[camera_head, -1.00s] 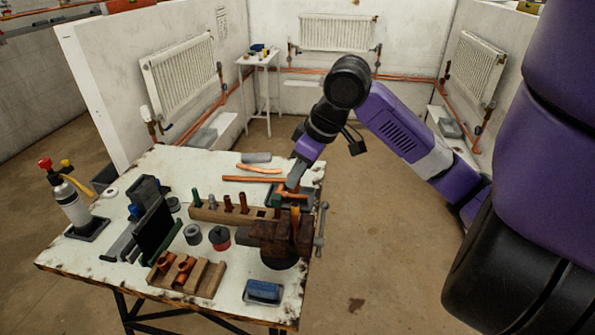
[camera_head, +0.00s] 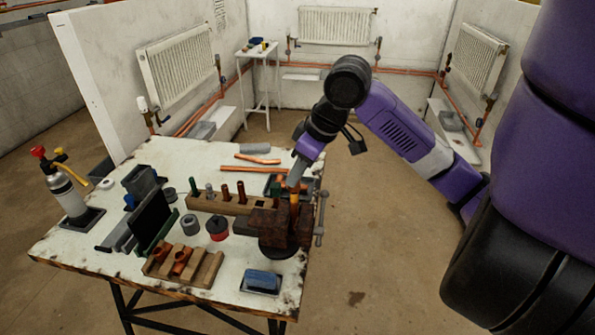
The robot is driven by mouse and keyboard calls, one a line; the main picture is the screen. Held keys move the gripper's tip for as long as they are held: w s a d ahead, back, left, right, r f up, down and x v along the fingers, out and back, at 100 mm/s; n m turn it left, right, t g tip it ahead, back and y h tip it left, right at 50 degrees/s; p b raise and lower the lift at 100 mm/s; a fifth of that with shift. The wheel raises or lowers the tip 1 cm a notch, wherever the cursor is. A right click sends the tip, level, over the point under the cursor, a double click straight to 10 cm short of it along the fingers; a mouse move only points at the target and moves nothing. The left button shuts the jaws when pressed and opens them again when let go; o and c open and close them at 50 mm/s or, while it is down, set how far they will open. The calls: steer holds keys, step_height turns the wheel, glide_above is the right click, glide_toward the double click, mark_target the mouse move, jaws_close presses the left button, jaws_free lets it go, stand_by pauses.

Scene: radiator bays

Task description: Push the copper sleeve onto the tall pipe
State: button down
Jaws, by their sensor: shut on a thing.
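My gripper (camera_head: 297,178) points down above the rust-brown vise (camera_head: 268,222) at the right of the workbench. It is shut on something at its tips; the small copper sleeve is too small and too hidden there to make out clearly. An upright copper pipe (camera_head: 294,212) stands in the vise, directly below the fingertips. I take it for the tall pipe. Its top is close to the fingertips, and I cannot tell whether the sleeve touches or surrounds it.
A wooden block (camera_head: 212,205) with several upright pieces stands left of the vise. A wooden cradle (camera_head: 205,270) holds copper fittings. A blue box (camera_head: 262,281) lies at the front. Copper lengths (camera_head: 253,169) lie at the back. Radiator walls surround the bench.

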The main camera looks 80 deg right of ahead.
steer(key=shift+f+b, duration=0.55)
steer(key=shift+f, duration=0.05)
steer(key=shift+f, duration=0.1)
steer(key=shift+f+b, duration=0.8)
steer(key=c, duration=1.1)
jaws_free()
steer(key=shift+o, duration=0.2)
steer(key=shift+r, duration=0.15)
